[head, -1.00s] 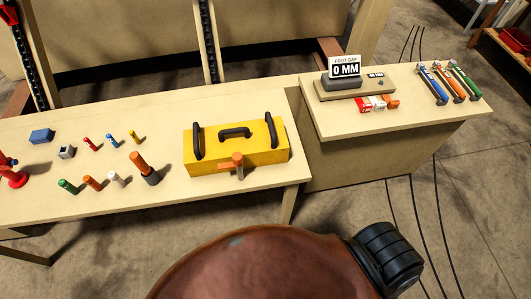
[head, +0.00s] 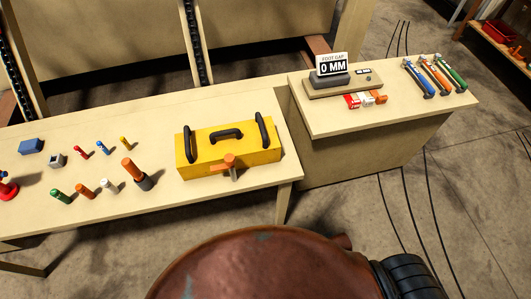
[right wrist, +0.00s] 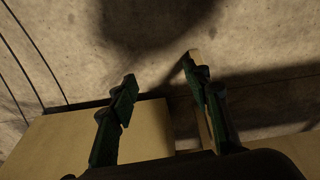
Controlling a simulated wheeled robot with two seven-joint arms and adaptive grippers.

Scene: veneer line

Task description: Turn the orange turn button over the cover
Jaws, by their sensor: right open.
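The orange turn button (head: 229,160) sits at the near edge of a yellow cover (head: 195,154), at the middle of its front side. The cover is a box-like piece with a short black handle (head: 226,134) on top and a tall black handle near each end. It rests on the right part of the pale bench. My right gripper (right wrist: 160,70) shows only in the right wrist view, with two dark green fingers spread apart and nothing between them. Floor lies beyond the fingers, and the turn button is not in that view. My left gripper is in neither current view.
Several pegs, including an orange one with a dark base (head: 131,170), stand left of the cover. Bare bench (head: 120,215) lies front left.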

